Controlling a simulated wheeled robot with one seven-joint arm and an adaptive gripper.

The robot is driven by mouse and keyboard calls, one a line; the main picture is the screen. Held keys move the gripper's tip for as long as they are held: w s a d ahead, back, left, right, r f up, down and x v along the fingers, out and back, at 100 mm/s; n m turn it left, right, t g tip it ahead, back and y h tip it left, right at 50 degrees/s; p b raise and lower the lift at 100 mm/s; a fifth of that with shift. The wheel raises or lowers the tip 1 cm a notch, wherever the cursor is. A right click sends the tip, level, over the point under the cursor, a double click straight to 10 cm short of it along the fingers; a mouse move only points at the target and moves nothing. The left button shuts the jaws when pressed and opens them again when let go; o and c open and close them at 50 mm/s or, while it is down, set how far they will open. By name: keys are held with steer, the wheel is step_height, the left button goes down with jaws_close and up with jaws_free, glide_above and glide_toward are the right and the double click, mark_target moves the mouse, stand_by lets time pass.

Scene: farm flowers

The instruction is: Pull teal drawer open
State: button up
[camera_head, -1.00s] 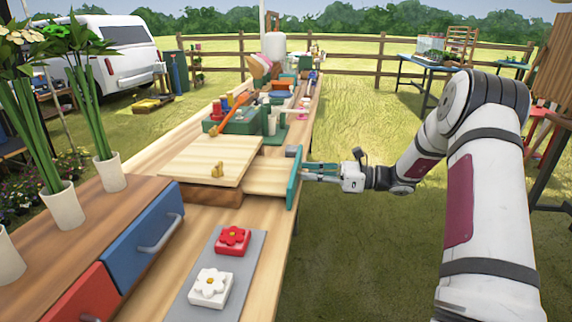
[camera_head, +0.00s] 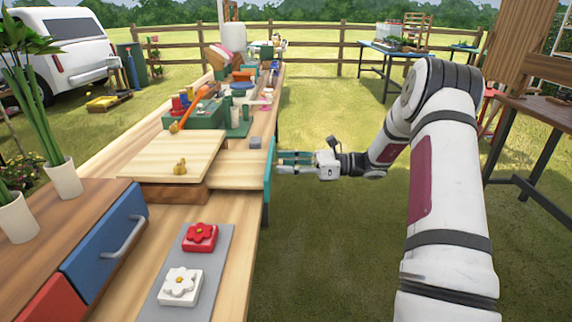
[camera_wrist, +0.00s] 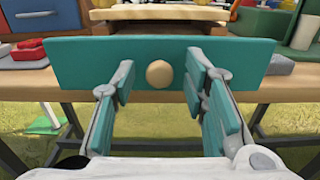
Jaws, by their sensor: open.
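The teal drawer front (camera_head: 268,188) stands upright at the right edge of the long wooden table in the head view. A pale wooden drawer body (camera_head: 232,172) shows between it and the wooden box (camera_head: 172,160), so the drawer is partly out. In the wrist view the teal front (camera_wrist: 75,66) spans the picture, with a round wooden knob (camera_wrist: 159,73) at its middle. My gripper (camera_head: 283,162) is at the front's outer side. Its teal-padded fingers (camera_wrist: 160,80) are open, one on each side of the knob, with gaps visible between pads and knob.
A cabinet with a blue drawer (camera_head: 105,245) and vases stands at the left. Red (camera_head: 200,237) and white (camera_head: 180,287) flower blocks lie on a grey mat. A small grey block (camera_head: 255,142) is beside the teal front. Open grass lies right of the table.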

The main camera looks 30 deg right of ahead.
steer(key=v, duration=1.1)
steer(key=shift+s+d, duration=0.15)
steer(key=shift+d, duration=0.15)
